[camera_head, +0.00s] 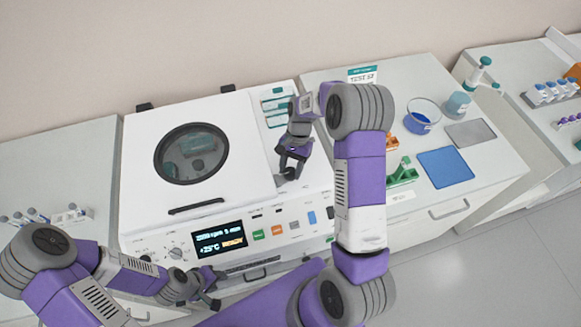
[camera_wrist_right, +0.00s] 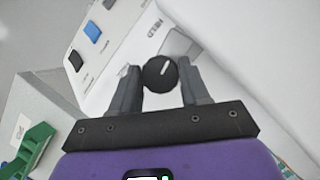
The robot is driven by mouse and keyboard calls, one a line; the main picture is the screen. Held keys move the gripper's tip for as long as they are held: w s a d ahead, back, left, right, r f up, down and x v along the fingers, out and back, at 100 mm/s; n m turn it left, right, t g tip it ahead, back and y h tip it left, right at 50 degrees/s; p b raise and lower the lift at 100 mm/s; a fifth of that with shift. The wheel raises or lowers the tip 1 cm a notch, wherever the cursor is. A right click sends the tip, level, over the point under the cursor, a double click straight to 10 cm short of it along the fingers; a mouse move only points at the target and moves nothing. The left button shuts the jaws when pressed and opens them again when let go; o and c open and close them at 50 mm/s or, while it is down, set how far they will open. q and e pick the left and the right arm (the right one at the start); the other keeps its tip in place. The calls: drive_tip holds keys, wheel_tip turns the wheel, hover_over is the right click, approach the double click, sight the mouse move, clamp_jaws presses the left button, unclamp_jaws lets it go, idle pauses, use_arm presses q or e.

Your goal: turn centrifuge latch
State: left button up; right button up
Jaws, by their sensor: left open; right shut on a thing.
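The white centrifuge (camera_head: 235,150) stands on the bench with its lid down; the lid has a round dark window (camera_head: 192,153) and a black front handle (camera_head: 196,209). In the right wrist view, the latch is a round dark knob (camera_wrist_right: 158,74) with a white line, tilted in the picture. My right gripper (camera_head: 287,175) is at the right of the lid, its fingers shut on the knob from both sides. In the head view the gripper largely hides the latch. My left gripper (camera_head: 211,292) is open and empty, low in front of the centrifuge's control panel.
The front panel has a lit display (camera_head: 219,240) and coloured buttons. To the right, a bench holds a green rack (camera_head: 402,174), a bowl of blue liquid (camera_head: 421,118) and a blue mat (camera_head: 445,167). A tube rack (camera_head: 70,215) stands on the left bench.

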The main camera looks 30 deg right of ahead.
drive_tip(key=shift+m+t, duration=0.5)
drive_tip(key=shift+m, duration=0.6)
drive_tip(key=o, duration=1.1)
drive_tip(key=shift+c, duration=0.2)
drive_tip(key=shift+r, duration=0.1)
drive_tip(key=v, duration=0.7)
drive_tip(key=shift+d+r, duration=0.2)
